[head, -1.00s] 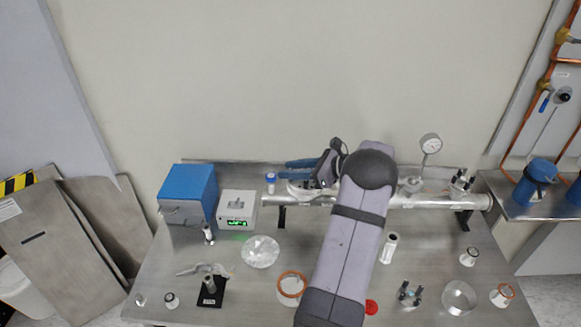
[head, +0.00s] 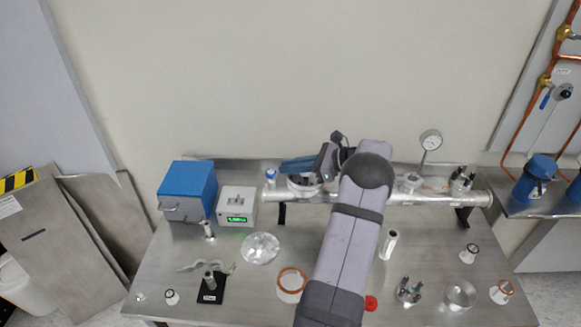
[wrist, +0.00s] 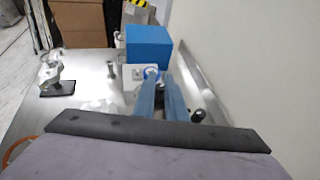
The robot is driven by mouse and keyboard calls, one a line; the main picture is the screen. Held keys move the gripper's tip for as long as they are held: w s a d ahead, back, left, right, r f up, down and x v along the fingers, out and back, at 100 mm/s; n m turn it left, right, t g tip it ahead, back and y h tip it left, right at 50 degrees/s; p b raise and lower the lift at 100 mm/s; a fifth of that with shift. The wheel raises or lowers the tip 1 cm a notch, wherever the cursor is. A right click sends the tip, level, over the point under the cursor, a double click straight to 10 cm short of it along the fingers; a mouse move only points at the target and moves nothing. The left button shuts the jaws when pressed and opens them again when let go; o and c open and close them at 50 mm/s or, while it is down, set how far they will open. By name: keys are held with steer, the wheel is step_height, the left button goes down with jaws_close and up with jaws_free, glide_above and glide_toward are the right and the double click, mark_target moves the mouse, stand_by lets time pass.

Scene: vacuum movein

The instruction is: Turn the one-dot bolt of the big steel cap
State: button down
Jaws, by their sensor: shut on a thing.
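My gripper (head: 298,163) reaches left over the back of the bench, with its long blue fingers level and close together. The fingers also show in the wrist view (wrist: 162,98), pointing at the blue box. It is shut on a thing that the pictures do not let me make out. The round steel cap (head: 303,188) sits on the horizontal steel pipe, just in front of and below the fingers. My wrist hides its right side. Its bolts and any dot marks are too small or hidden to tell.
A blue-topped fitting (head: 271,179) stands left of the cap. A blue box (head: 187,192) and a meter with a green display (head: 237,207) are further left. Dishes, rings and small parts lie along the bench's front.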

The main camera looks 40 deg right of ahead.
steer(key=shift+w+d+r+n+g+y, duration=0.1)
steer(key=shift+n+g+y, duration=0.2)
steer(key=shift+n+y, duration=0.2)
steer(key=shift+r+n+g+y, duration=0.1)
steer(key=shift+n+g+y, duration=0.2)
steer(key=shift+n+y, duration=0.15)
steer(key=shift+n+g+y+b, duration=0.3)
steer(key=shift+n+g+y, duration=0.05)
steer(key=shift+n+g, duration=0.3)
steer(key=c, duration=1.8)
jaws_free()
steer(key=shift+f, duration=0.1)
step_height(320, 180, up, 10)
steer(key=shift+r, duration=0.1)
